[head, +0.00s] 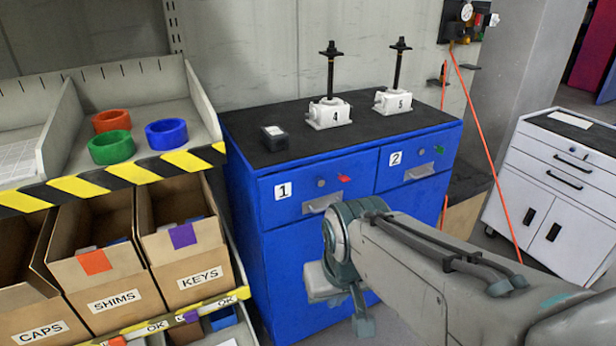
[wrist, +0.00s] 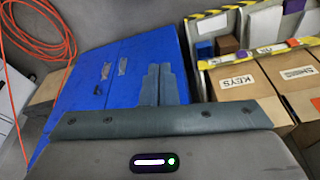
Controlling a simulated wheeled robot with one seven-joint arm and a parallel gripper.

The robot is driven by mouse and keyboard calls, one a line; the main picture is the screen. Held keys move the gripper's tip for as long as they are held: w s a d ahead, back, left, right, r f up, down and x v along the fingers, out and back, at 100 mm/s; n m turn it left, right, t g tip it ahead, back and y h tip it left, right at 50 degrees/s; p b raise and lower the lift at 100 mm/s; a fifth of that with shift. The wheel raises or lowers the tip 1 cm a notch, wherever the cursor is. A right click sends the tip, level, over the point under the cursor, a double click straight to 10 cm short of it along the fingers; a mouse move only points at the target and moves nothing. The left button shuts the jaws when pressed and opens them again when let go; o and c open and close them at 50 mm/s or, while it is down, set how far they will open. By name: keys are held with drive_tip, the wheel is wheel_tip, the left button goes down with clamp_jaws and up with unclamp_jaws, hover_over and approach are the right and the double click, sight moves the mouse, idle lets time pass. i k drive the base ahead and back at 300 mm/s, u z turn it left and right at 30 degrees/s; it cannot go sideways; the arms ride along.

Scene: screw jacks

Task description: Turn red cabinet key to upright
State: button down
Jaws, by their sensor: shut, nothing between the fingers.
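The red key (head: 344,178) sits on the front of drawer 1 of the blue cabinet (head: 290,245). Its red handle lies nearly flat, pointing sideways rather than upright. A round grey lock (head: 321,183) is just left of it. My gripper (head: 363,326) is below and in front of the drawers, apart from the key, partly behind my arm. In the wrist view its fingers (wrist: 165,85) are together and empty, in front of the blue cabinet (wrist: 120,90). I cannot make out the red key in the wrist view.
A green key (head: 438,149) is on drawer 2. Two white screw jacks (head: 328,113) (head: 393,101) and a small black box (head: 274,138) stand on the cabinet top. Cardboard bins (head: 185,245) are at left. An orange cable (head: 480,140) hangs at right, near a white cabinet (head: 560,190).

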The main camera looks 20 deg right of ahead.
sight(344, 178)
drive_tip(key=u, duration=0.4)
drive_tip(key=k, duration=0.65)
drive_tip(key=z, duration=1.15)
drive_tip(key=i, duration=0.5)
